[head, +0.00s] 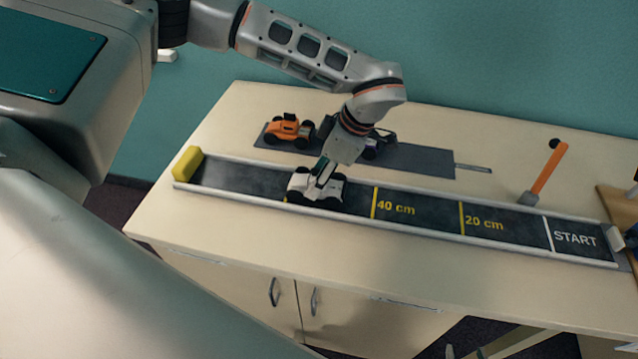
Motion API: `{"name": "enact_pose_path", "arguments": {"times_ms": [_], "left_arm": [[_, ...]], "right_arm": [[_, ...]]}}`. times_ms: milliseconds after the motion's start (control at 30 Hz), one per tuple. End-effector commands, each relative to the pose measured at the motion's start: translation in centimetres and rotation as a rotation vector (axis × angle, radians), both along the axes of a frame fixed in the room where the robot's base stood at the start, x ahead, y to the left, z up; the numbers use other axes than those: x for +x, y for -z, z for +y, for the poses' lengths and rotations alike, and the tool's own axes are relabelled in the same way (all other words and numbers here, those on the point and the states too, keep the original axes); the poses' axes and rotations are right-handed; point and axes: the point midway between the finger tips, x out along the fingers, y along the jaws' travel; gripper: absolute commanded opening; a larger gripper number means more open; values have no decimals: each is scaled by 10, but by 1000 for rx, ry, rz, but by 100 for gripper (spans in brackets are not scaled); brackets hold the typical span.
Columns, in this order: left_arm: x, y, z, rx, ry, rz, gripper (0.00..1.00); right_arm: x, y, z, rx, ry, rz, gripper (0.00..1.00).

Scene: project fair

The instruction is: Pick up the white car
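The white car (302,186) stands on the dark track (340,197), left of the 40 cm line.
A yellow block (187,163) closes the track's left end.

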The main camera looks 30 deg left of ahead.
Motion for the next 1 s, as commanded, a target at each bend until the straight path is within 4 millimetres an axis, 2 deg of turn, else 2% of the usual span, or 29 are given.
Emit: {"name": "enact_pose_path", "arguments": {"times_ms": [33,200,667,867,1000], "left_arm": [[0,0,0,0,0,0,47],[0,0,0,0,0,0,7],[1,-7,0,0,0,-2,7],[1,-33,0,-1,1,-4,7],[2,-67,0,-1,0,-8,7]], "right_arm": [[0,0,0,0,0,0,40],[0,0,0,0,0,0,40],[0,1,0,-1,1,0,40],[0,2,0,-1,1,0,40],[0,3,-1,-1,1,0,40]]}}
